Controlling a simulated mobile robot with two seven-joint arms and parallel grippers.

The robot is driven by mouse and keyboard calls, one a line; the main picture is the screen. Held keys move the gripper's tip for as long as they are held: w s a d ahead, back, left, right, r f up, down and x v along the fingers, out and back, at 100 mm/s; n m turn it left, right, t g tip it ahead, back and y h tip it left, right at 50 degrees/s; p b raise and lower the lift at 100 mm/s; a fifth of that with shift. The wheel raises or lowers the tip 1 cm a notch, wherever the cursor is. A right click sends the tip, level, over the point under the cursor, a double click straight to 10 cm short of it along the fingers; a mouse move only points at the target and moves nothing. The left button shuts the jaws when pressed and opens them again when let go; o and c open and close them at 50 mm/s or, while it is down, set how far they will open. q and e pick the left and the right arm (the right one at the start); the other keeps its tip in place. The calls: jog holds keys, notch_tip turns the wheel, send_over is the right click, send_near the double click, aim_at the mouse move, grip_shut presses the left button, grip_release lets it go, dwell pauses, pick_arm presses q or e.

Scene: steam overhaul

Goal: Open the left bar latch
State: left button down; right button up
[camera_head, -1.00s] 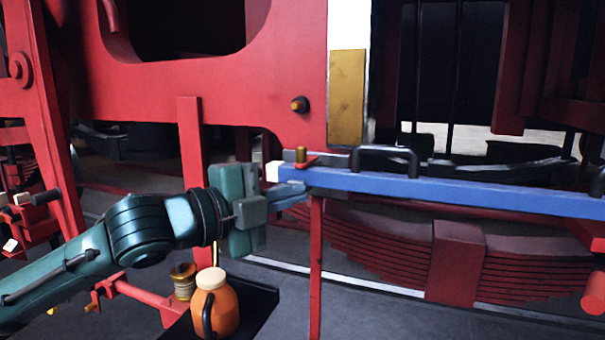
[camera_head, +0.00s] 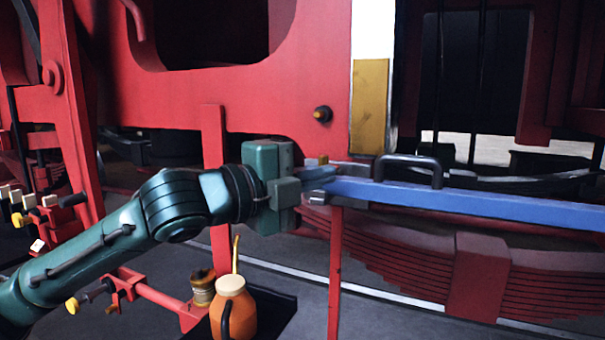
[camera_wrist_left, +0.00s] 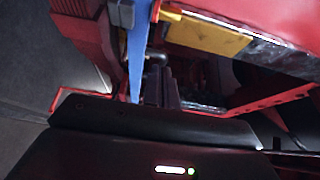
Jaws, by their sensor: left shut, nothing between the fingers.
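The blue bar (camera_head: 480,203) runs to the right from a red post (camera_head: 335,270), with a black handle (camera_head: 408,163) on top. It also shows in the wrist view (camera_wrist_left: 137,60). A small brass-coloured latch piece (camera_head: 322,160) shows at the bar's left end, just above my fingertips. My left gripper (camera_head: 320,174) is shut and empty at that end. It covers the bar's tip and most of the latch, so I cannot tell whether it touches them or how the latch is set. My right gripper is out of view.
An orange jug (camera_head: 233,308) and a brass-coloured spool (camera_head: 202,288) stand below my left arm. The red frame (camera_head: 290,90) with a brass plate (camera_head: 369,105) rises behind the bar. A red leaf spring (camera_head: 400,260) lies behind and below it.

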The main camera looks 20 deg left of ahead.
pick_arm(q)
jog(key=w, duration=0.2)
jog(key=w+p, duration=0.1)
jog(key=w, duration=0.1)
jog(key=w+a, duration=0.1)
jog(key=w, duration=0.1)
jog(key=shift+s, duration=0.1)
dwell(0.3)
jog(key=shift+d+p, duration=0.1)
jog(key=shift+p, duration=0.25)
